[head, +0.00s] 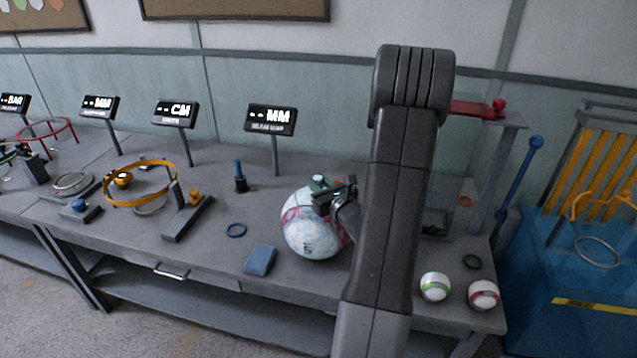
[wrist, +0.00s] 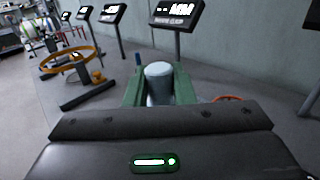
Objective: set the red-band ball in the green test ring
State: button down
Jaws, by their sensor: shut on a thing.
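The red-band ball (head: 484,295), white with a dark red band, rests on the bench's front right corner in the head view. My gripper (head: 322,184) is well to its left, at the top of a large white ball with pink and blue patches (head: 308,232). In the wrist view my green jaws (wrist: 160,84) are shut on a pale, round-topped upright thing (wrist: 159,71); I cannot tell what it belongs to. My arm hides part of the bench to the right of the large ball. I cannot make out the green test ring in either view.
A blue bin (head: 570,285) stands right.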

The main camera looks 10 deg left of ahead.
jog(key=shift+f+b, duration=0.2)
jog(key=shift+b, duration=0.15)
jog(key=c, duration=1.2)
grip_release()
jog(key=shift+c, duration=0.2)
jog(key=shift+r, duration=0.1)
jog(key=shift+r+p, duration=0.2)
jog(key=shift+p, duration=0.15)
jog(key=b+v, duration=0.2)
jog(key=v, duration=1)
jog(key=shift+b, duration=0.4)
